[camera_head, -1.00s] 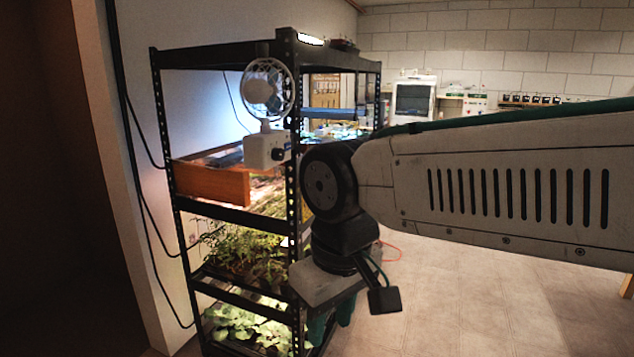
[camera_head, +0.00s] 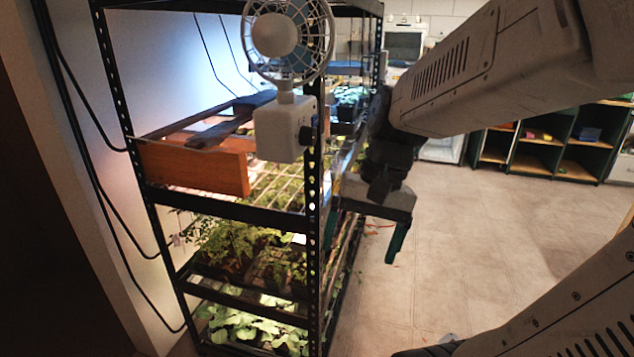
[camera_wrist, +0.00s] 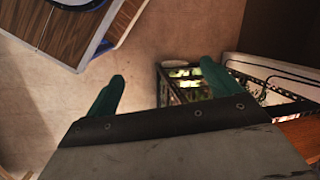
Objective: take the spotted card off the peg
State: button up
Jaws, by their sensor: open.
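I cannot make out a spotted card or its peg in either view. My gripper (camera_head: 363,238) hangs at the right side of the black rack (camera_head: 313,215) in the head view, its two green fingers pointing down. The left finger is partly hidden against the rack's post. The fingers also show apart in the wrist view (camera_wrist: 162,72), with nothing visible between them but floor and the rack's edge.
A white fan (camera_head: 290,35) on a white box (camera_head: 283,128) is at the rack's near post. A wooden box front (camera_head: 193,168) and leafy plants (camera_head: 235,240) fill the shelves. Open floor (camera_head: 480,260) lies right; cubby shelves (camera_head: 545,145) stand beyond.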

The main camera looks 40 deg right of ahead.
jog(key=w+d+m+t+y, duration=0.45)
jog(key=w+d+m, duration=0.45)
jog(key=m, duration=0.3)
jog(key=m+t, duration=0.7)
jog(key=m, duration=0.2)
send_near(340, 167)
jog(key=w+a, duration=0.2)
jog(key=shift+g, duration=0.35)
jog(key=x, duration=0.8)
jog(key=shift+f, duration=0.25)
jog(key=shift+d, duration=0.1)
jog(key=c, duration=1)
jog(key=shift+c, duration=0.2)
